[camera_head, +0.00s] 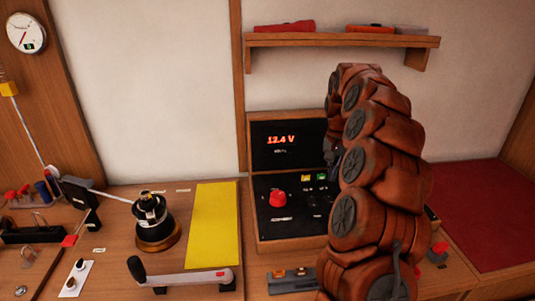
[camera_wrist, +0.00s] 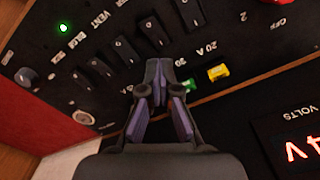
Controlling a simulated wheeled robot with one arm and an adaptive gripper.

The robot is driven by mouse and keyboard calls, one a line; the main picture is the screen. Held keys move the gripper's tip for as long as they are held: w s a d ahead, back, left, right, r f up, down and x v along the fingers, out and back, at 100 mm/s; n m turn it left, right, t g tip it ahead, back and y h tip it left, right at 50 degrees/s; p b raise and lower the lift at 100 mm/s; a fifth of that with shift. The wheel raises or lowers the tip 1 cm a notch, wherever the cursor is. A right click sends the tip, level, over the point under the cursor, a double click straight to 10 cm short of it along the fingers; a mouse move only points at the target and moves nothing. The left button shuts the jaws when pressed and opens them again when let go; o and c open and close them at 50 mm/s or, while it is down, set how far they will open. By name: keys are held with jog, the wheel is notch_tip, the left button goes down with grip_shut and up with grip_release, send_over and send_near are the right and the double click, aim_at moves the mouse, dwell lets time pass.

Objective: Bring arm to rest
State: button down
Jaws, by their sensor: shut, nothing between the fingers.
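My arm (camera_head: 375,150), made of rust-brown jointed links, rises at the right of centre in the head view and curves over at the top. It stands in front of the right part of the control panel box. My gripper (camera_wrist: 160,72) is in the wrist view, shut and empty, over the black panel (camera_wrist: 90,40) with its switches. In the head view the gripper is mostly hidden behind my arm. Whether the fingertips touch the panel cannot be told.
The panel box (camera_head: 252,213) shows a lit 12.4 V display (camera_head: 280,140) and a red knob (camera_head: 278,198). A shelf (camera_head: 340,41) hangs above. A yellow mat (camera_head: 212,225), a black round device (camera_head: 152,220) and a lever (camera_head: 180,277) are left. A red surface (camera_head: 480,215) at right is clear.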

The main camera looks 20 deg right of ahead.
jog(key=s+a+r+n, duration=0.25)
jog(key=s+a, duration=0.35)
jog(key=a, duration=0.4)
jog(key=s+a+r+n, duration=0.2)
jog(key=s+a+n, duration=0.3)
jog(key=a, duration=0.5)
jog(key=s+a+f, duration=0.2)
jog(key=s, duration=0.6)
jog(key=s+a+f+n+g, duration=0.1)
jog(key=s+a+f, duration=0.1)
jog(key=s, duration=0.7)
jog(key=s+a+f, duration=0.2)
jog(key=s, duration=0.6)
jog(key=shift+s+a+f+g, duration=0.35)
jog(key=shift+s+f+g, duration=0.05)
jog(key=shift+n, duration=0.25)
